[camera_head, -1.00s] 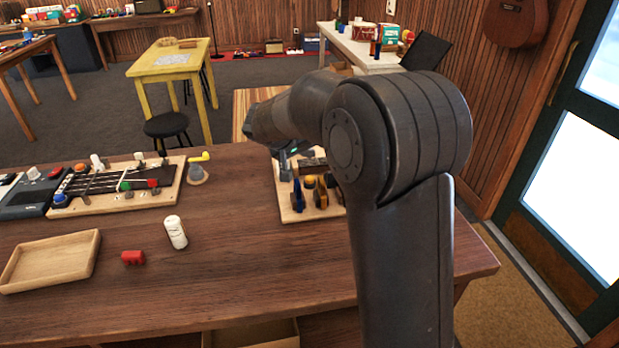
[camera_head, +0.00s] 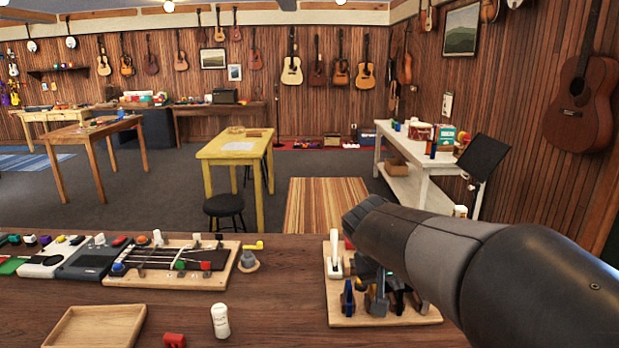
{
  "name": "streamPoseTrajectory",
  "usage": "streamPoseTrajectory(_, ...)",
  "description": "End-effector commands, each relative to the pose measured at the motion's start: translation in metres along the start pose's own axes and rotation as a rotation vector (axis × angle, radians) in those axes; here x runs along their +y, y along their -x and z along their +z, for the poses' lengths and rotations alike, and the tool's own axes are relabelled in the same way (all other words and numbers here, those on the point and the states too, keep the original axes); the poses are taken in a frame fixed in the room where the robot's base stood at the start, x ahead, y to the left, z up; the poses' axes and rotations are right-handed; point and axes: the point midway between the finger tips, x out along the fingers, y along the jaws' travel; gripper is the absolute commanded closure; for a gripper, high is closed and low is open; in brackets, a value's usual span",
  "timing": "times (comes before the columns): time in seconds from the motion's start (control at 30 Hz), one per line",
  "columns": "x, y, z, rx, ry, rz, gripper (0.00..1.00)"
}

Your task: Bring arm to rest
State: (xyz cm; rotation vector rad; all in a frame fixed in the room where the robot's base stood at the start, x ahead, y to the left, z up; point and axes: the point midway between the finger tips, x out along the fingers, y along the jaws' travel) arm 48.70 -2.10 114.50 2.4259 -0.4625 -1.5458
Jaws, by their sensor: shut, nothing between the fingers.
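My arm reaches in from the lower right, and its dark end stands over the tool board on the near workbench. My gripper (camera_head: 376,292) is partly hidden below the forearm, low among the tools, and looks shut and empty. The wooden tool board (camera_head: 338,312) holds a white-handled tool (camera_head: 335,265), a blue tool (camera_head: 347,300) and other dark tools. I cannot tell whether the gripper touches any of them.
Beyond stand a yellow table (camera_head: 215,152), a black stool (camera_head: 224,205) and a white bench (camera_head: 412,176). Carpet lies open between.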

Motion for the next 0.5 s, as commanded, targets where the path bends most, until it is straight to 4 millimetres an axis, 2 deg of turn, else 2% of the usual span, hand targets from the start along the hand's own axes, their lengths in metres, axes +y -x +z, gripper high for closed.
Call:
streamPoseTrajectory(0.03, 0.006, 0.01, 0.017, 0.0, -0.007, -0.024, 1.0)
streamPoseTrajectory(0.2, 0.013, 0.033, 0.07, -0.009, -0.018, -0.119, 1.0)
streamPoseTrajectory(0.5, 0.009, 0.059, 0.155, 0.024, -0.031, -0.3, 1.0)
